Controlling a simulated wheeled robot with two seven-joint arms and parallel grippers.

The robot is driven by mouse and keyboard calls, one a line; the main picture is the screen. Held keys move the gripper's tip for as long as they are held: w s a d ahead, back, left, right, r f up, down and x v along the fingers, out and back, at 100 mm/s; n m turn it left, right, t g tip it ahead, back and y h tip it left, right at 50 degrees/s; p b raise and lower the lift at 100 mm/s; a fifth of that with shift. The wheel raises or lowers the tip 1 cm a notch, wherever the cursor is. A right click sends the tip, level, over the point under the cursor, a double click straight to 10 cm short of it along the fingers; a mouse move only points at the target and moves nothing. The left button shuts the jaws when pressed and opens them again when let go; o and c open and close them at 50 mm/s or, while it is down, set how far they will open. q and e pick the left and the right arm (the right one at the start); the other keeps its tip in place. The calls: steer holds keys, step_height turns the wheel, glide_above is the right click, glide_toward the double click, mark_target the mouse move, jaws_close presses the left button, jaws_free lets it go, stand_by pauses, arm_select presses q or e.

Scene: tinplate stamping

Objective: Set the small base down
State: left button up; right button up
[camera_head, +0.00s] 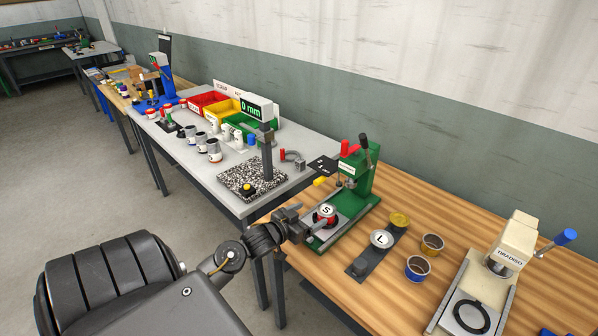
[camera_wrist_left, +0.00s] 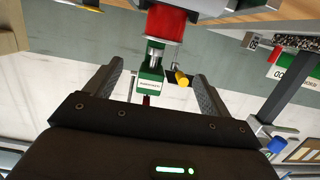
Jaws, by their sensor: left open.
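The small base (camera_head: 325,222), red with a white top marked S, sits upright on the grey plate of the green press (camera_head: 362,185). It also shows as a red block in the left wrist view (camera_wrist_left: 165,24), at the top. My left gripper (camera_head: 304,220) is just left of the base in the head view. In the left wrist view its two fingers (camera_wrist_left: 157,72) are spread with nothing between them, and the base is in front of the fingertips. I cannot tell how small the gap is. My right gripper is not in view.
A dark holder (camera_head: 357,267) with a disc marked L stands right of the press. Two small tins (camera_head: 418,267) are beside it. A cream press (camera_head: 505,255) stands at the right. A grey table (camera_head: 235,205) with a speckled gauge stand lies at left.

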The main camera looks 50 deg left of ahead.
arm_select(q)
steer(key=shift+s+d+r, duration=0.1)
steer(key=shift+s+r, duration=0.15)
steer(key=shift+s, duration=0.8)
steer(key=shift+s+r, duration=0.2)
steer(key=shift+s, duration=0.85)
